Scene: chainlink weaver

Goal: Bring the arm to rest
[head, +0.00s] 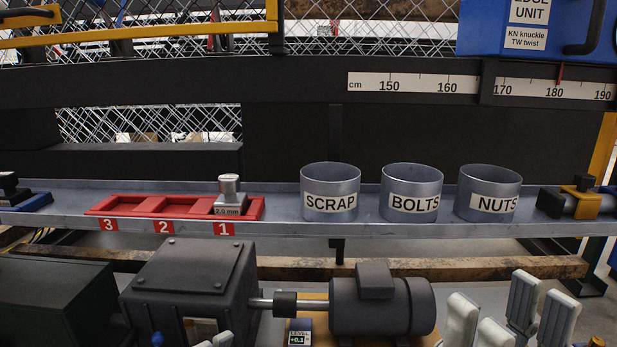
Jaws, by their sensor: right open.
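My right gripper (503,312) is at the bottom right of the head view, with its pale finger pads spread apart. It is open and nothing shows between the fingers. It stands in front of the shelf, to the right of the dark motor (383,303). Two small pale tips at the bottom edge, left of centre, look like my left gripper (215,341). The rest of it is out of the frame, so its opening cannot be judged.
A metal shelf (280,228) holds a red tray (185,206) with a 2.0 mm piece (229,190) in slot 1, and cups marked SCRAP (330,180), BOLTS (411,180) and NUTS (489,180). A dark gearbox (190,285) and motor stand below. A rusty beam (450,268) crosses behind.

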